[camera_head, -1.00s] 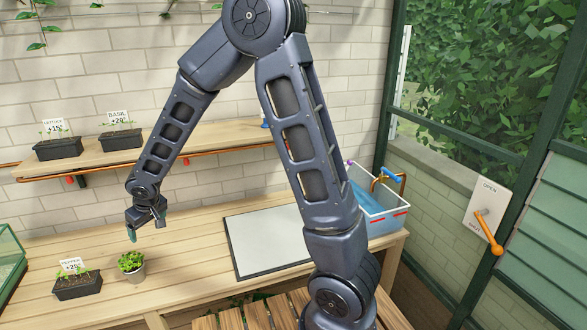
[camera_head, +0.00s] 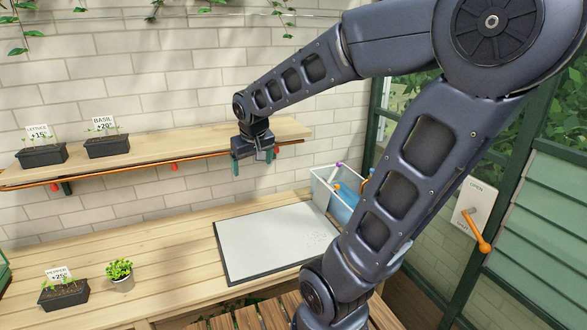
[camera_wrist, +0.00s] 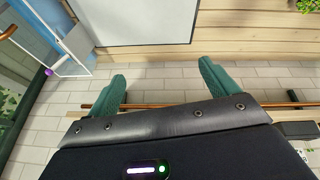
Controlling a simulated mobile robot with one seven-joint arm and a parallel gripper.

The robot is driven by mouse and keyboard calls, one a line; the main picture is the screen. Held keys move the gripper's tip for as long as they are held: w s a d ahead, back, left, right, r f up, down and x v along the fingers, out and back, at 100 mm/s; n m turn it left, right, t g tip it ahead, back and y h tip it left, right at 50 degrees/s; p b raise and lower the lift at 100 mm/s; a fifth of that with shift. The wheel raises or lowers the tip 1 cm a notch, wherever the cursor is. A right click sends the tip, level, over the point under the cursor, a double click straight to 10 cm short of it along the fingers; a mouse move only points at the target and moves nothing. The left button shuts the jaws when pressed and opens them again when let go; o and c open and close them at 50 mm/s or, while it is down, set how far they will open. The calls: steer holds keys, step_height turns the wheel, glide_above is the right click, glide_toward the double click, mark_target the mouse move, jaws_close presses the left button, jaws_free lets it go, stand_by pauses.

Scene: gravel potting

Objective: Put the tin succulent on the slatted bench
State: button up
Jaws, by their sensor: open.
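The tin succulent (camera_head: 121,274), a bushy green plant in a small grey pot, stands upright on the wooden potting counter at the left. Its leaves also show at the top right corner of the wrist view (camera_wrist: 308,5). The slatted bench (camera_head: 274,313) shows only in part at the bottom of the head view, partly behind my arm; nothing is seen on its visible slats. My gripper (camera_head: 253,164) is open and empty, its green fingers pointing down in front of the wall shelf, well up and right of the succulent. Its spread fingers also show in the wrist view (camera_wrist: 162,80).
A black-edged white board (camera_head: 268,240) lies on the counter. A clear bin (camera_head: 340,198) with blue contents stands behind it at right. A pepper tray (camera_head: 64,295) sits beside the succulent. The wall shelf (camera_head: 210,145) holds lettuce (camera_head: 40,155) and basil (camera_head: 107,146) trays.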

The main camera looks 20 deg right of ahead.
steer(key=s+d+r+m, duration=0.2)
steer(key=s+d, duration=0.6)
steer(key=s, duration=0.3)
steer(key=shift+s, duration=0.3)
